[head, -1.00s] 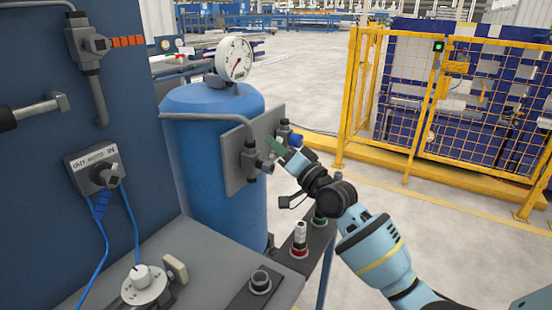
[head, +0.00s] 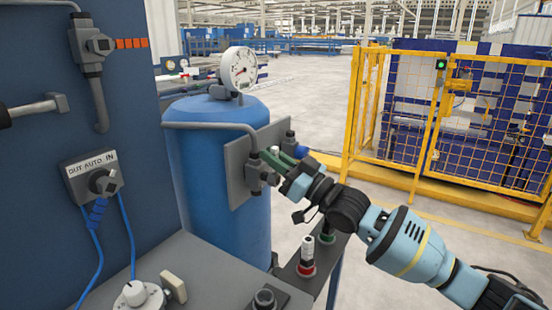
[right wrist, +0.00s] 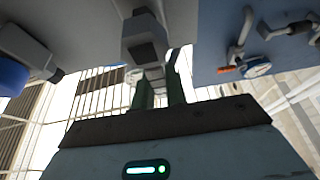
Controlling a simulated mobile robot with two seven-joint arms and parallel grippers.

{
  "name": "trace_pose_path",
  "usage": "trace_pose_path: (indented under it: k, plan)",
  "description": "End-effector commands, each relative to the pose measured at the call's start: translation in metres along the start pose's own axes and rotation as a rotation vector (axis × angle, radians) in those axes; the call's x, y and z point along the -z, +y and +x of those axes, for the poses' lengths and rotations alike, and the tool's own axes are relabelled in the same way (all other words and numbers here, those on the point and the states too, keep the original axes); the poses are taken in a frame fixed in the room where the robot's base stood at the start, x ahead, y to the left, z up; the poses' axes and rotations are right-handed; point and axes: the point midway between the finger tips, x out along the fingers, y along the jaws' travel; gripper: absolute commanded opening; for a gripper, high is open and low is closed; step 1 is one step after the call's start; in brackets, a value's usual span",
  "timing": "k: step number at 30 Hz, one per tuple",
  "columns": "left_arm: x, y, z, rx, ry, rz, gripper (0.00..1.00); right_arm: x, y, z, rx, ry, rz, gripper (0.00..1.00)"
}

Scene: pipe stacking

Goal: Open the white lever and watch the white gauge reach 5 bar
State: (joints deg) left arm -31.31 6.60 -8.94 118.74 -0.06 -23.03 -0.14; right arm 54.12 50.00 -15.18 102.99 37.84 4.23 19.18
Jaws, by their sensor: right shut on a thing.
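The white gauge (head: 239,69) stands on top of the blue tank (head: 222,165). Its dial faces me, but its reading is too small to tell. A grey plate (head: 241,178) on the tank's right side carries two valves. My right gripper (head: 281,159), with green fingers, is at the nearer valve (head: 256,172). In the right wrist view the fingers are closed around a pale ribbed lever (right wrist: 154,72) below a grey valve body (right wrist: 145,38). In the head view the fingers mostly hide this lever. My left gripper is not in view.
A blue panel (head: 135,190) stands at left with an orange lever (head: 132,43) and a selector switch (head: 103,182). A red-based button post (head: 306,256) stands below my arm. A yellow fence (head: 420,190) is behind.

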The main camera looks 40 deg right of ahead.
Motion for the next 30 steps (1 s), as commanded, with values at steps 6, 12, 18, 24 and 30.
trace_pose_path:
  k: [6,12,18,24,30]
  plan:
    - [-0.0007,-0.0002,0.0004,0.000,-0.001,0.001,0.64,0.0000,-0.0015,0.0001,0.011,-0.001,-0.028,0.00]
    - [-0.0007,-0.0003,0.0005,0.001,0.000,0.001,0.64,0.0001,-0.0018,0.0001,0.012,-0.001,-0.032,0.00]
    - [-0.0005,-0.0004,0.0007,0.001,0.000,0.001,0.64,0.0002,-0.0019,0.0001,0.012,0.000,-0.032,0.17]
    - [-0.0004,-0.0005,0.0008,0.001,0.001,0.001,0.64,0.0001,-0.0017,0.0001,0.012,0.000,-0.030,0.35]
    - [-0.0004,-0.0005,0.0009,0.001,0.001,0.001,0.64,0.0000,-0.0016,-0.0001,0.011,0.000,-0.028,0.35]
